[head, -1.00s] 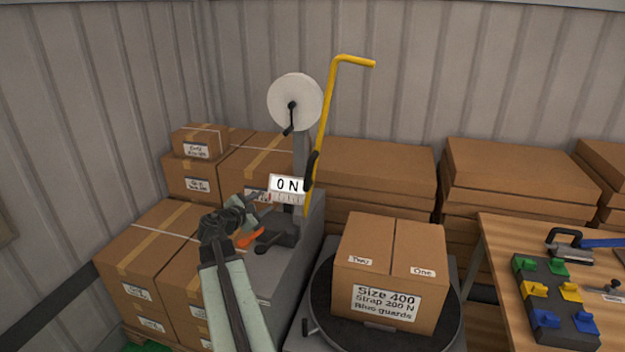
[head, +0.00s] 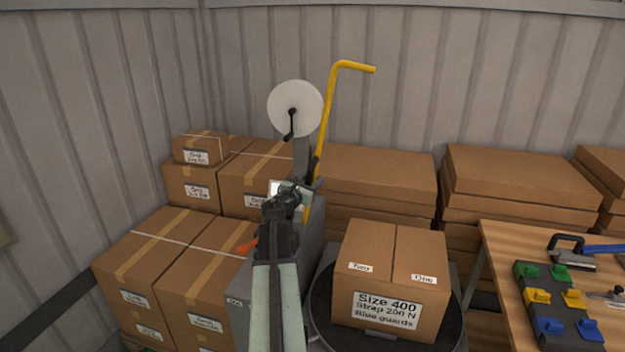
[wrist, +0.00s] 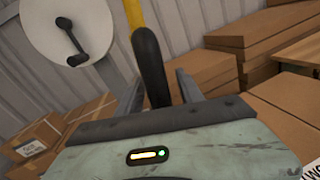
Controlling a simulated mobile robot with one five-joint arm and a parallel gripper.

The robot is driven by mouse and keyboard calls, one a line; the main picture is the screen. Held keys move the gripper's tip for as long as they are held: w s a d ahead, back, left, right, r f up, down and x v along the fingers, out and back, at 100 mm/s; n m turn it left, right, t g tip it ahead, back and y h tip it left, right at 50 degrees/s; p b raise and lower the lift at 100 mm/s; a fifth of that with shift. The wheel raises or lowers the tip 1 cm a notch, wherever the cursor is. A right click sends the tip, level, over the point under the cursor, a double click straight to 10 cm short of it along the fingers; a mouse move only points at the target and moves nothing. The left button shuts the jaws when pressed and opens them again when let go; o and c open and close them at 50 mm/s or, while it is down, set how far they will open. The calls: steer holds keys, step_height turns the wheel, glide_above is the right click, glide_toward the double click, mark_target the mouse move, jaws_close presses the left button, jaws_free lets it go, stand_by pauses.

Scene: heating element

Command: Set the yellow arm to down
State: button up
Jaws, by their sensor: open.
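The yellow arm (head: 327,105) stands raised and nearly upright on the machine, its bent top end pointing right. Its lower part has a black section, which shows large in the wrist view beneath a strip of yellow (wrist: 134,14). My gripper (head: 310,184) is at this lower part in the head view. In the wrist view my gripper (wrist: 160,90) is open, with one finger on each side of the black section. I cannot tell whether either finger touches it. My wrist hides most of the white sign and the machine's front.
A white reel (head: 295,108) with a black crank is just left of the yellow arm. A labelled carton (head: 390,275) sits on a black turntable (head: 325,325) at right. Stacked boxes (head: 150,255) stand at left. A wooden table (head: 500,240) holds coloured blocks at far right.

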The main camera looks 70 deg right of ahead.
jaws_close()
steer(key=shift+r, duration=0.1)
stand_by(1.2)
